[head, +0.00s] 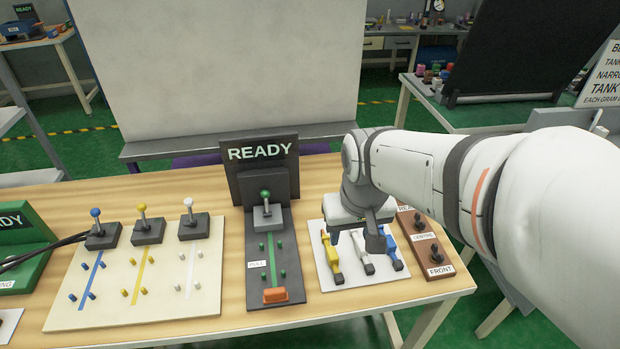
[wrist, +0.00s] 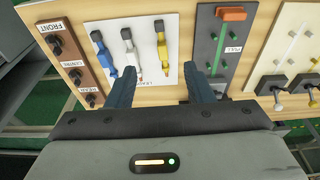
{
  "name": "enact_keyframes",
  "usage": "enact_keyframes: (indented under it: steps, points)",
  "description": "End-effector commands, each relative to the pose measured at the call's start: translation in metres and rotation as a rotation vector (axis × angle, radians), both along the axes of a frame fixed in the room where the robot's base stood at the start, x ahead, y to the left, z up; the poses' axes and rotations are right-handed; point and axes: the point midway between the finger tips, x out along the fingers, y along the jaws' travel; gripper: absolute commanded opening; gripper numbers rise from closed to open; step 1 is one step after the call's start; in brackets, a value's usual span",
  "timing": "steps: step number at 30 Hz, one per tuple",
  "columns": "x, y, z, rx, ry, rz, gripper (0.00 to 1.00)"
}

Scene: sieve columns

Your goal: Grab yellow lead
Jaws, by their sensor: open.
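The yellow lead (head: 331,256) lies on a white board (head: 351,282) at the left of a row of three, beside a white lead (head: 361,255) and a blue lead (head: 394,254). In the wrist view the yellow lead (wrist: 161,42) shows between the lines of my two fingers, just beyond the tips. My gripper (wrist: 160,68) is open and empty. In the head view my gripper (head: 357,236) hangs over the board and partly covers the far ends of the leads. I cannot tell its exact height above the board.
A dark stand with a READY sign (head: 262,152) and a PULL lever panel (head: 293,268) stands left of the board. A brown FRONT/CENTRE socket block (head: 428,252) stands right. A pale panel with coloured levers (head: 120,305) lies further left.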

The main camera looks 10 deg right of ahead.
Motion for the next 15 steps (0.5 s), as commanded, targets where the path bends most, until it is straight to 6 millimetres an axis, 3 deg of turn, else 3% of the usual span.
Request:
enact_keyframes:
  steps: [6, 10, 15]
  points:
    - [0.061, -0.002, -0.054, -0.002, 0.097, 0.029, 0.47]
    - [0.088, -0.003, -0.087, -0.002, 0.139, 0.043, 0.47]
    - [0.109, -0.004, -0.12, -0.002, 0.173, 0.056, 0.47]
